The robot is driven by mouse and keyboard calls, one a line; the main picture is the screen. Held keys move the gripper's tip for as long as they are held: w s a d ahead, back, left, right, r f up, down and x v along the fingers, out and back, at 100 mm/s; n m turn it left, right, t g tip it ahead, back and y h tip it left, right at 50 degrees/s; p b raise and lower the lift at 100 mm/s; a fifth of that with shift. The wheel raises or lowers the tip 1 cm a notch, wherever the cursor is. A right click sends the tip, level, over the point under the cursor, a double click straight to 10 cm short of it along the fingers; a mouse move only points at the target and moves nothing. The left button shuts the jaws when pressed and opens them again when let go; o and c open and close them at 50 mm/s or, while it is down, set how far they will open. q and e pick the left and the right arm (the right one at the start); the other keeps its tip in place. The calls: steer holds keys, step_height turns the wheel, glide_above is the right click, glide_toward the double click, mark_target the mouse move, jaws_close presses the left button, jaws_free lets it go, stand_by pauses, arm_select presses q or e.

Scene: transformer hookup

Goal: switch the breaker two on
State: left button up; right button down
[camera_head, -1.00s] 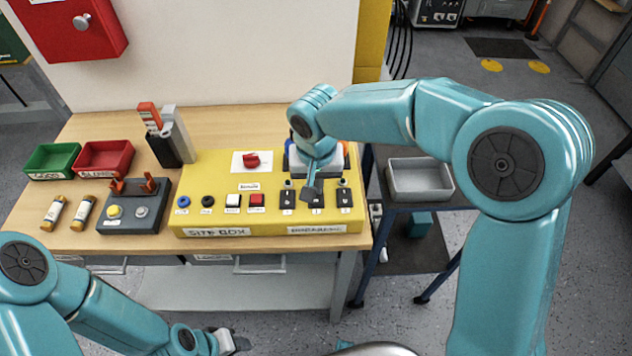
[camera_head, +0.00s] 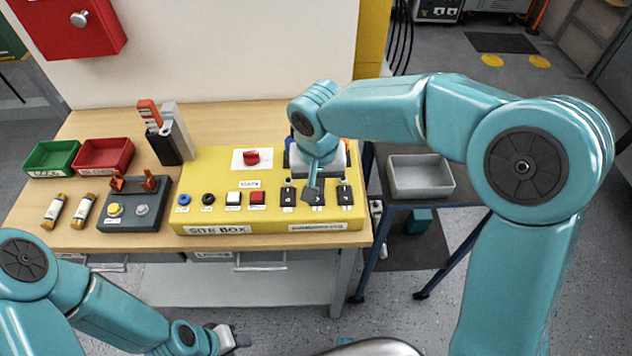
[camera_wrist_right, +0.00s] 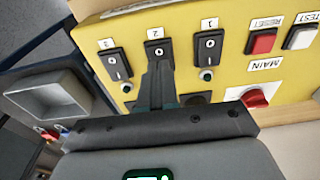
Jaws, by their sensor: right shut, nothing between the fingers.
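Breaker two (camera_wrist_right: 158,48) is a black rocker switch in the middle of three on the yellow site box (camera_head: 270,165). In the head view, breaker two (camera_head: 318,200) is partly covered by my right gripper (camera_head: 312,193). My right gripper is shut and empty, with its fingertips (camera_wrist_right: 157,68) at or just over the rocker's edge nearest the wrist camera. I cannot tell whether they touch it. That end of the rocker and any lamp beside it are hidden. My left gripper (camera_head: 232,338) is low in front of the bench, its fingers too small to read.
Breaker one (camera_wrist_right: 207,50) and breaker three (camera_wrist_right: 116,63) flank breaker two closely. The red main knob (camera_wrist_right: 254,98) and the reset button (camera_wrist_right: 262,41) are nearby. A grey tray (camera_head: 420,178) stands right of the bench. Green and red bins (camera_head: 104,156) are at the left.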

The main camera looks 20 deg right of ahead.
steer(key=r, duration=0.1)
steer(key=s+r+p, duration=0.1)
steer(key=r, duration=0.1)
steer(key=shift+a+r, duration=0.2)
steer(key=shift+r, duration=0.1)
step_height(320, 180, up, 9)
steer(key=s, duration=0.1)
steer(key=w+f+b, duration=0.1)
steer(key=f+b, duration=0.1)
steer(key=f, duration=0.2)
steer(key=w+f+b, duration=0.1)
steer(key=f+b, duration=0.1)
steer(key=f, duration=0.2)
steer(key=w+f+b, duration=0.1)
steer(key=f+b, duration=0.1)
steer(key=f, duration=0.2)
steer(key=shift+d+f, duration=0.2)
steer(key=shift+d, duration=0.05)
steer(key=shift+w+f, duration=0.2)
steer(key=shift+f, duration=0.4)
arm_select(q)
step_height(320, 180, down, 4)
steer(key=shift+d, duration=0.1)
